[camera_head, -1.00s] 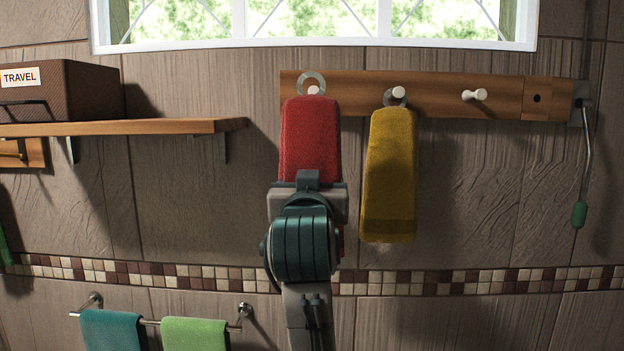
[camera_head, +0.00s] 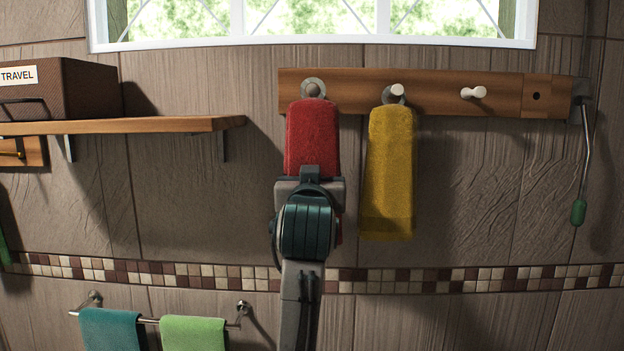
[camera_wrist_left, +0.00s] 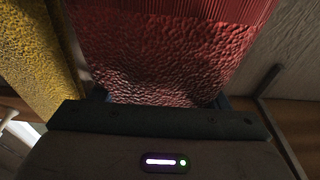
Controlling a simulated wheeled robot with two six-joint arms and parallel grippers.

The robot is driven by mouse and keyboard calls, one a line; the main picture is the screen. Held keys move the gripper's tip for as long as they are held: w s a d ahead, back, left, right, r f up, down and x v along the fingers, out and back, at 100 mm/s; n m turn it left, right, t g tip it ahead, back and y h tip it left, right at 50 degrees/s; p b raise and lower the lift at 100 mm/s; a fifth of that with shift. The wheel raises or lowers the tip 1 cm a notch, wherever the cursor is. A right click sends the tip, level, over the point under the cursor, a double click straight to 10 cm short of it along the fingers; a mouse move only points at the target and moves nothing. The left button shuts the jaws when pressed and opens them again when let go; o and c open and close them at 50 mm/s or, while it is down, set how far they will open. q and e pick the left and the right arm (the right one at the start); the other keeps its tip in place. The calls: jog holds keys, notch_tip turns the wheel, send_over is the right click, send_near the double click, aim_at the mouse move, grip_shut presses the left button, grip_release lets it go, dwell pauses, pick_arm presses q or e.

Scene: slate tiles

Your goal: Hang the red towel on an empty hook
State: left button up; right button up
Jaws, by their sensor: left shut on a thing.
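The red towel (camera_head: 313,135) hangs upright in front of the left end of the wooden rail (camera_head: 440,92). A grey ring (camera_head: 313,81) tops it and, in the head view, frames the left peg (camera_head: 312,90); I cannot tell how far the peg passes through it. My left gripper (camera_head: 311,178) is shut on the red towel's lower part, which also fills the left wrist view (camera_wrist_left: 165,50). The yellow towel (camera_head: 389,170) hangs by its ring from the middle peg (camera_head: 397,90). The right peg (camera_head: 474,92) is bare. My right gripper is out of view.
A wooden shelf (camera_head: 150,126) with a brown travel case (camera_head: 65,90) is at left. A low rail carries a teal towel (camera_head: 110,331) and a green towel (camera_head: 193,333). A green-handled rod (camera_head: 579,211) hangs at right. The yellow towel is close beside the red one.

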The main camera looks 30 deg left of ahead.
pick_arm(q)
jog(key=w, duration=0.1)
jog(key=w+a, duration=0.2)
jog(key=shift+w+a+f, duration=0.2)
jog(key=shift+w+f, duration=0.1)
jog(key=shift+w, duration=0.05)
dwell(0.3)
dwell(0.4)
